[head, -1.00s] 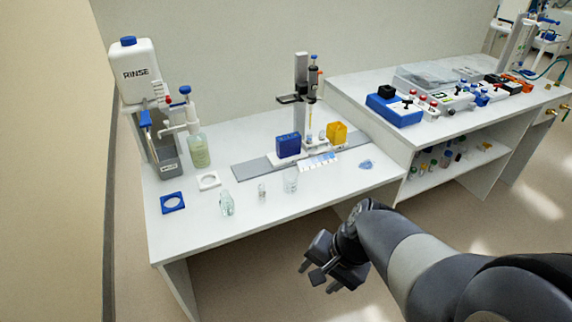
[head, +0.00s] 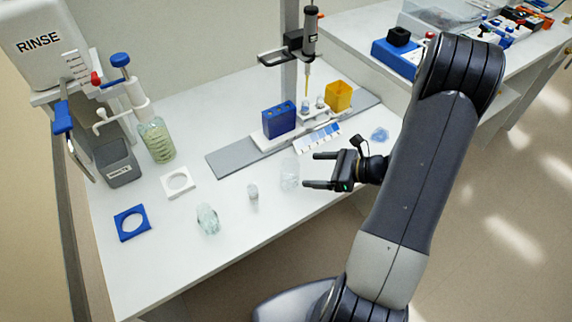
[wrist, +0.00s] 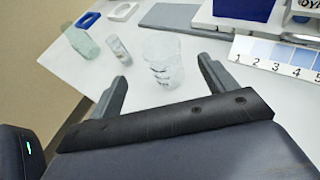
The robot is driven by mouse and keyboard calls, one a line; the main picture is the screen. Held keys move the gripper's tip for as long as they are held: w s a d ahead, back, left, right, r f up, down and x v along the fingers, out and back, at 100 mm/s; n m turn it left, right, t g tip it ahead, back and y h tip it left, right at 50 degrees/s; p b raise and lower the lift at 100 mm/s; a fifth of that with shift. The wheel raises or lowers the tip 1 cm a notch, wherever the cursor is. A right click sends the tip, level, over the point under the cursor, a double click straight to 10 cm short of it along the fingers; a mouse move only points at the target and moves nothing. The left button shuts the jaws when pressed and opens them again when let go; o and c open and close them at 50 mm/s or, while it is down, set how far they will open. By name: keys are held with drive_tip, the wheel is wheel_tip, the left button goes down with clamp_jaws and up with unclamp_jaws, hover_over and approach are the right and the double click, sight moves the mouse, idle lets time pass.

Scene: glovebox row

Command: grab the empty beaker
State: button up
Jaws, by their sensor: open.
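The empty beaker (head: 289,174) is a clear glass vessel standing upright near the front edge of the white bench. In the wrist view the beaker (wrist: 162,60) stands ahead of and between my fingers, with faint marks on its wall. My gripper (head: 312,170) is open and empty, just right of the beaker in the head view, its fingers pointing left towards it. In the wrist view my gripper (wrist: 166,76) shows both fingers spread wide. No contact with the beaker is visible.
A small vial (head: 253,194) and a greenish glass bottle (head: 207,219) stand left of the beaker. A numbered colour strip (head: 317,138), blue box (head: 279,119) and grey plate (head: 230,163) lie behind it. White (head: 164,187) and blue (head: 120,228) ring holders sit further left.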

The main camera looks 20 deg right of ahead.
sight(281, 168)
drive_tip(key=x, duration=0.6)
drive_tip(key=shift+w+a+p, duration=0.1)
drive_tip(key=shift+w+p, duration=0.1)
drive_tip(key=shift+p, duration=0.15)
drive_tip(key=x, duration=0.4)
drive_tip(key=shift+w+f+p, duration=0.1)
drive_tip(key=shift+w+p, duration=0.05)
drive_tip(key=shift+p, duration=0.25)
drive_tip(key=c, duration=1)
